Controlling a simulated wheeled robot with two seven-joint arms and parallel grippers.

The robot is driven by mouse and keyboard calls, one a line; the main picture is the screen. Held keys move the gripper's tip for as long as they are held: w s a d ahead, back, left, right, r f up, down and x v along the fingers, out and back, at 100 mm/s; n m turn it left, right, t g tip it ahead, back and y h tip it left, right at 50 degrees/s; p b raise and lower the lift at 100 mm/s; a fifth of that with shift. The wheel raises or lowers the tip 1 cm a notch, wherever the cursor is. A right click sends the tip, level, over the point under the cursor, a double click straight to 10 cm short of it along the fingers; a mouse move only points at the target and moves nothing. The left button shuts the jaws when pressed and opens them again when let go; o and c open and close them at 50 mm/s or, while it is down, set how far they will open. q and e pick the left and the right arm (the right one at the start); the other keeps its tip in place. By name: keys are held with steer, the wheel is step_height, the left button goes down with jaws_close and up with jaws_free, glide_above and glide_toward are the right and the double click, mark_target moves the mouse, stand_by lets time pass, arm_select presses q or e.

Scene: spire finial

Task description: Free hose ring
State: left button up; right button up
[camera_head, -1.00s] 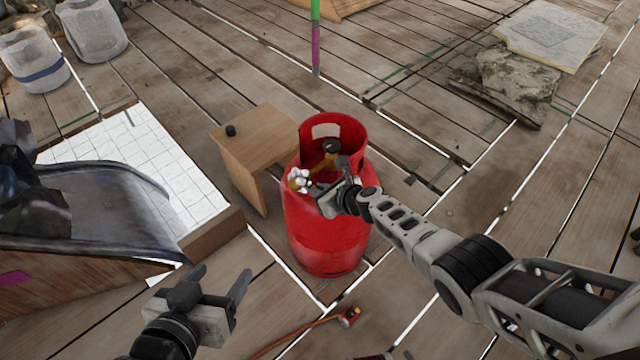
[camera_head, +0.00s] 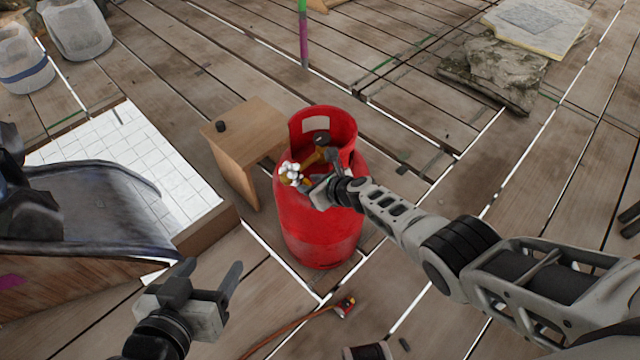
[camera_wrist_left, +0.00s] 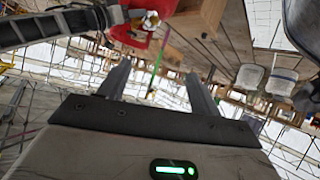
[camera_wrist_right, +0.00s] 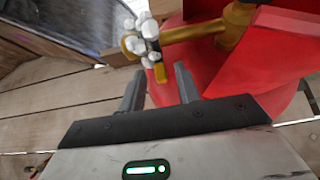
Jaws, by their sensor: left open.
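A red gas cylinder (camera_head: 318,235) stands upright on the deck with an open collar. A brass valve (camera_head: 318,157) sits inside the collar. A brass outlet ring with white lumps (camera_head: 290,174) sticks out to the left; it also shows in the right wrist view (camera_wrist_right: 143,38). My left gripper (camera_head: 211,268) is open and empty, left of and nearer than the cylinder. An orange hose (camera_head: 295,332) with a red and yellow end lies on the deck.
A wooden stand (camera_head: 245,140) with a small black knob on top is close behind-left of the cylinder. A white tiled panel (camera_head: 150,165) and a dark chute (camera_head: 90,205) lie at left. Stone slabs (camera_head: 500,75) lie at back right. Deck right of the cylinder is clear.

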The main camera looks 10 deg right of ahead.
mark_target(306, 181)
steer(key=shift+s+d+r+p, duration=0.15)
steer(key=shift+s+r+p, duration=0.1)
steer(key=shift+r+p, duration=0.2)
steer(key=p+v, duration=0.2)
steer(key=p, duration=0.1)
steer(key=shift+s+d+r, duration=0.1)
steer(key=shift+s+r, duration=0.05)
steer(key=shift+r, duration=0.1)
arm_select(q)
step_height(306, 181, up, 6)
steer(key=a+g+y+p, duration=0.1)
steer(key=p, duration=0.8)
steer(key=shift+s+a, duration=0.2)
steer(key=shift+s, duration=0.05)
arm_select(e)
steer(key=v, duration=1.2)
steer(key=shift+s+d+f, duration=0.15)
steer(key=shift+s+d, duration=0.05)
steer(key=shift+s, duration=0.05)
